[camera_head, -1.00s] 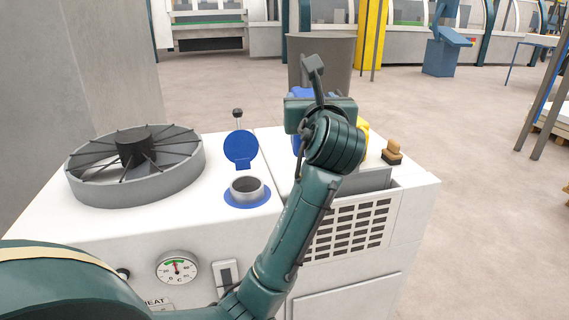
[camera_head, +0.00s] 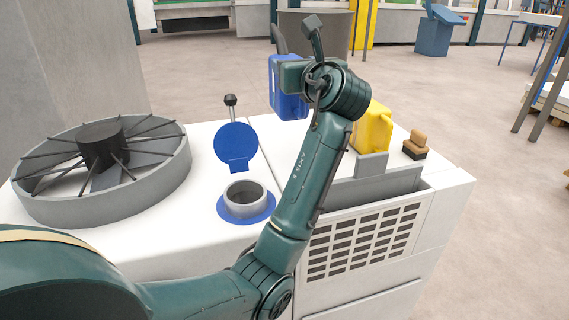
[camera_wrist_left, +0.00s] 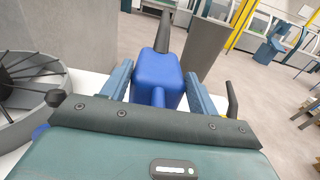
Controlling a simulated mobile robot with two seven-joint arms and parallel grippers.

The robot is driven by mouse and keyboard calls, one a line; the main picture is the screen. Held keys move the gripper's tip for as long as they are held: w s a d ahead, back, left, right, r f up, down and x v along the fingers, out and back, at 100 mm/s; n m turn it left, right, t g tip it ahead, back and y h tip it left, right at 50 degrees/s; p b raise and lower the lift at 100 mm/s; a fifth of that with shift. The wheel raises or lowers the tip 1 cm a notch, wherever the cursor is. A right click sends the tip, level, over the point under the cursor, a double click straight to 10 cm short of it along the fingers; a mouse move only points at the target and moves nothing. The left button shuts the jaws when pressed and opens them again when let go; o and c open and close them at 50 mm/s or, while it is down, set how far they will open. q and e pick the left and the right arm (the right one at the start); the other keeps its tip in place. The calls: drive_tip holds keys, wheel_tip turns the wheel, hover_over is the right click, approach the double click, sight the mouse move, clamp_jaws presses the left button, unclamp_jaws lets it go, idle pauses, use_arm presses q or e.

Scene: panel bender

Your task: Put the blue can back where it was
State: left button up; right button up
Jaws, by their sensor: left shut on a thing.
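The blue can (camera_head: 287,88) is at the back of the white machine top in the head view, partly hidden behind my left wrist. It also shows in the left wrist view (camera_wrist_left: 158,75), with its dark spout pointing up and away. My left gripper (camera_wrist_left: 160,95) is shut on the blue can, with a finger on each side of it. In the head view the can's base seems to be at or above the machine top; I cannot tell if it touches. The yellow can (camera_head: 372,128) stands to the right of my wrist. My right gripper is not in view.
An open filler neck with a blue collar (camera_head: 246,206) and raised blue lid (camera_head: 235,142) is left of my forearm. A round fan (camera_head: 105,165) is at the left. A grey tray (camera_head: 375,186) and a wooden-handled brush or stamp (camera_head: 415,145) are at the right.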

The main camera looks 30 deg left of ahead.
sight(296, 121)
use_arm(q)
drive_tip(key=f, duration=0.1)
drive_tip(key=s+d+f, duration=0.1)
drive_tip(key=shift+f, duration=0.3)
drive_tip(key=f, duration=0.5)
drive_tip(key=shift+w+a, duration=0.15)
drive_tip(key=shift+a, duration=0.05)
drive_tip(key=shift+f+b, duration=0.3)
drive_tip(key=shift+f, duration=1.75)
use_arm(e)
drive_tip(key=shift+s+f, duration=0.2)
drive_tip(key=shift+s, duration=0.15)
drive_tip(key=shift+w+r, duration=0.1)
use_arm(q)
drive_tip(key=o, duration=1.7)
drive_tip(key=shift+f, duration=0.15)
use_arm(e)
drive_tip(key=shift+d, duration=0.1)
